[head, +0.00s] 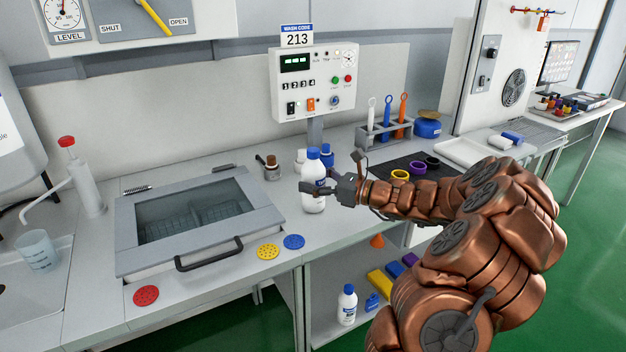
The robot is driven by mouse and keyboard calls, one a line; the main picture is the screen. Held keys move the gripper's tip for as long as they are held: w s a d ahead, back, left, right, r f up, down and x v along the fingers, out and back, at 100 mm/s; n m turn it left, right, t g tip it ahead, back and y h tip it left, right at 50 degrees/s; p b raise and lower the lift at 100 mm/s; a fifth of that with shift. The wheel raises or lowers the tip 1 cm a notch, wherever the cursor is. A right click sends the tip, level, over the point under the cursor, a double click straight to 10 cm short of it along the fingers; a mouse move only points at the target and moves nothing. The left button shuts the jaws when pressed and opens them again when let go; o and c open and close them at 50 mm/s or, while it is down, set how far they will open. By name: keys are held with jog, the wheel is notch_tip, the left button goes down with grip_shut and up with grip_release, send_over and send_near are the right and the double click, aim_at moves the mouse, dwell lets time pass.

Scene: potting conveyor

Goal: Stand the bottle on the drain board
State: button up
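A white bottle with a blue cap and blue label (314,198) is upright at the middle of the counter. My gripper (318,187) is at it from the right, with a dark finger across the front of its body. The other finger's contact is hidden, so I cannot tell whether the gripper is closed on the bottle. I cannot tell whether the bottle's base touches the counter. A grey ribbed surface (546,134) at the right, past a white tray (462,152), looks like the drain board.
Another blue-capped bottle (327,154) is close behind. A rack of colored tools (385,132) and a black mat (400,168) with rings lie right. A lidded basin (195,220) and colored discs (268,251) are left. A similar bottle (347,306) stands on the lower shelf.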

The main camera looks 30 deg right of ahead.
jog(key=shift+o, duration=0.4)
jog(key=shift+r, duration=0.1)
jog(key=shift+s+d, duration=0.2)
jog(key=shift+s, duration=0.1)
jog(key=v, duration=1.1)
jog(key=shift+s+d, duration=0.1)
jog(key=shift+s, duration=0.05)
